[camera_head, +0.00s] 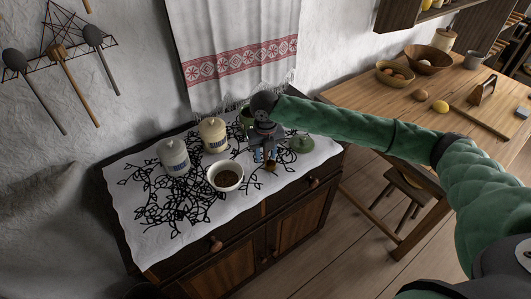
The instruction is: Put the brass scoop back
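My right gripper (265,157) points down over the right part of the white cloth on the cabinet, its fingers a little apart. A small brown, brass-like piece (271,166) shows right at its fingertips; it may be the brass scoop, but it is too small to tell whether the fingers grip it. A white bowl (213,172) with dark brown grains inside stands just left of the gripper. A green canister (243,117) stands behind, partly hidden by my arm. A green lid (301,144) lies to the right of the gripper. My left gripper is out of view.
A cream canister (213,135) and a grey-white canister (173,157) stand left of the gripper. A patterned towel (240,60) hangs behind. The cloth's front left (150,245) is clear. A wooden table (390,110) with bowls stands at right.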

